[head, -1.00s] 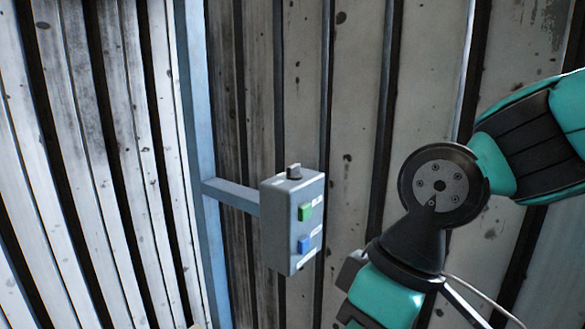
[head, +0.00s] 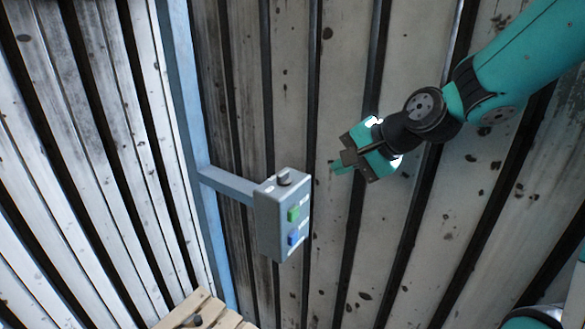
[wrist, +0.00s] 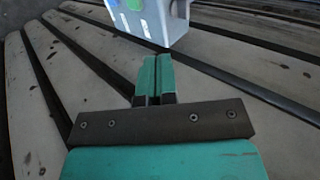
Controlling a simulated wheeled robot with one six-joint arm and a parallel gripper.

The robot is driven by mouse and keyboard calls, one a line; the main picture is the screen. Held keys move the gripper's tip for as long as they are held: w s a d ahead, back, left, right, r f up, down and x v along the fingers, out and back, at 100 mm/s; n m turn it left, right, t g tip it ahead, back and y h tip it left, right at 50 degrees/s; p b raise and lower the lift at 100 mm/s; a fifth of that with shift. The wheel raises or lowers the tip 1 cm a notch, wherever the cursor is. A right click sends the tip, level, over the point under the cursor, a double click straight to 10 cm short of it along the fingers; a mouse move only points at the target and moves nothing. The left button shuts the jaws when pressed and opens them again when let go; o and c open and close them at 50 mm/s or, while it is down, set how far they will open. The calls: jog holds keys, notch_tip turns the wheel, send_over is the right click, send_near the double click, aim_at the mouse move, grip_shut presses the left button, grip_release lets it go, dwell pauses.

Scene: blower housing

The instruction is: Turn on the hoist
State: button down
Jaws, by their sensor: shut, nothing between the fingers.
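A grey control box (head: 282,215) is fixed to a blue-grey bracket arm in the head view. Its front face has a green button (head: 293,214) above a blue button (head: 294,237). A dark knob (head: 284,177) sits on its top. My gripper (head: 338,168) is right of the box, near the height of its top, and apart from it in the picture. In the wrist view the shut, empty fingers (wrist: 153,62) point towards the box (wrist: 155,20), which is cut by the top edge. Part of the green button (wrist: 133,4) shows there.
A blue-grey post (head: 187,110) stands left of the box and carries the bracket (head: 228,184). Slatted plank walls are behind and at left. A wooden pallet or crate (head: 205,312) shows at the bottom, with a small dark object on it. Space right of the box is open.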

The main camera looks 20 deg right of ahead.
aim_at(284, 183)
jog(key=p+x, duration=0.2)
jog(key=x, duration=0.8)
jog(key=shift+s, duration=0.1)
jog(key=w+a+p, duration=0.2)
jog(key=shift+w+r, duration=0.1)
jog(key=shift+w, duration=0.3)
jog(key=shift+w+a, duration=0.15)
jog(key=shift+w, duration=0.15)
